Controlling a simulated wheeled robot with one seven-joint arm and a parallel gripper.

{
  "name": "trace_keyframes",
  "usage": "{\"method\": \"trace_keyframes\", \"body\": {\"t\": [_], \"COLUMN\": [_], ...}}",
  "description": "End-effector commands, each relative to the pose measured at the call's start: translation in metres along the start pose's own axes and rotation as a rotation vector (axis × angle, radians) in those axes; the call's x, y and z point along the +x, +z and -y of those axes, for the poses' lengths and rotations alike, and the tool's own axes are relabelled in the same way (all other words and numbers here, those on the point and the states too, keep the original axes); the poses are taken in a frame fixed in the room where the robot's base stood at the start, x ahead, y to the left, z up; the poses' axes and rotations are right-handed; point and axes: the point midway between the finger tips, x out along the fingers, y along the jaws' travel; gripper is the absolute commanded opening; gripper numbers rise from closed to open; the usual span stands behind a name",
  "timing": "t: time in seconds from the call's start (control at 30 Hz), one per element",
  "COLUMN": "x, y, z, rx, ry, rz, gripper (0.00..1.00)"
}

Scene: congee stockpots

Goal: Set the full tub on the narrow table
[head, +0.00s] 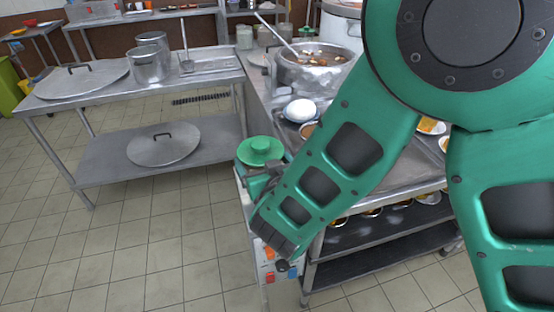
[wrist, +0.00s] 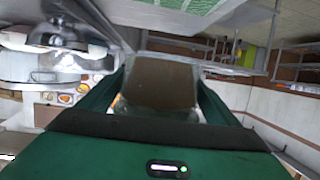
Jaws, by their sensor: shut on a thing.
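In the wrist view a brown-filled, see-through tub (wrist: 160,82) sits between the two green fingers. A long steel table (head: 60,98) stands at the left with a lower shelf. I cannot tell for sure which table is the narrow one; a smaller table (head: 32,31) stands at the far left back.
The left steel table bears a large flat lid (head: 80,80), metal pots (head: 148,64) and a ladle. Another lid (head: 163,146) lies on its shelf. The tiled floor in front is clear.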

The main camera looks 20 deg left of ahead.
Motion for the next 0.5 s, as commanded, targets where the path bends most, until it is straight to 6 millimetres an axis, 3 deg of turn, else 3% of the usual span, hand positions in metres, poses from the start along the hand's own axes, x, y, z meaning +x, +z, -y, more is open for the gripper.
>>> {"method": "trace_keyframes", "body": {"t": [0.2, 0.5], "x": [0.031, 0.042], "y": [0.01, 0.026], "z": [-0.02, -0.023], "rx": [0.002, -0.002], "ry": [0.001, -0.001], "rz": [-0.002, 0.001], "gripper": [0.49, 0.49]}}
